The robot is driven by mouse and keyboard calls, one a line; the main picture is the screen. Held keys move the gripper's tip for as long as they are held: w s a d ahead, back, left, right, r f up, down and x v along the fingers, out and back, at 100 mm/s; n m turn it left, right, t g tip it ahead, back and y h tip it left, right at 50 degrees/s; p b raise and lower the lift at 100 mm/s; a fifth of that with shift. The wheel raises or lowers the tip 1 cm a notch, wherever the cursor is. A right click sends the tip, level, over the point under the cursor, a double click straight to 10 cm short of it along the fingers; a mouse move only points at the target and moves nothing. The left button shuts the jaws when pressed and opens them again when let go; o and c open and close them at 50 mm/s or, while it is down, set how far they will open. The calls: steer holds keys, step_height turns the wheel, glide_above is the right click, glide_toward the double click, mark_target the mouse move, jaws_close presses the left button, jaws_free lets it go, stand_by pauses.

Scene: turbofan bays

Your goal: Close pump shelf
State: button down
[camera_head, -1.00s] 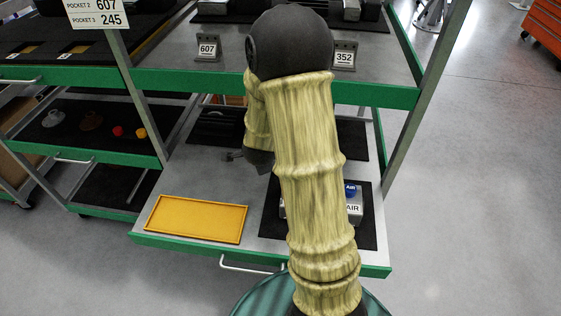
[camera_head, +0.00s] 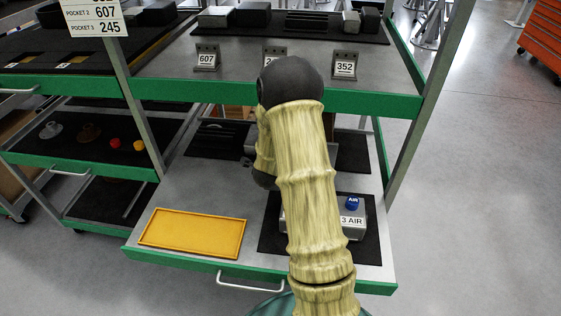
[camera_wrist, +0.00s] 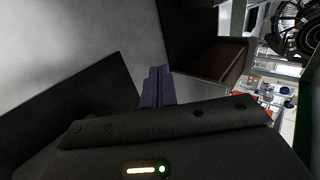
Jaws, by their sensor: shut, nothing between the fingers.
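The pump shelf (camera_head: 190,262) is the low pulled-out shelf with a green front edge and a white bar handle (camera_head: 250,284) on that edge. It carries a yellow tray (camera_head: 192,233) and, on a black mat, a grey pump box (camera_head: 345,225) with a blue cap and an AIR label, partly hidden by my arm. In the head view my gripper is mostly hidden behind my arm, over the rear part of the shelf. In the wrist view my gripper (camera_wrist: 158,88) shows its dark fingers together and empty, above a grey surface and black mats.
An upper shelf (camera_head: 170,88) with number plates 607 and 352 stands above the pump shelf. Grey posts (camera_head: 432,110) flank it. A second rack (camera_head: 75,145) with small parts is at left. Open floor (camera_head: 480,200) lies at right.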

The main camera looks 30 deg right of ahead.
steer(key=x, duration=0.6)
steer(key=shift+d+f, duration=0.1)
steer(key=shift+w+d+p, duration=0.35)
steer(key=shift+w+d, duration=0.4)
steer(key=shift+w, duration=0.25)
steer(key=shift+w+d, duration=0.4)
steer(key=shift+w, duration=0.2)
steer(key=shift+d, duration=0.1)
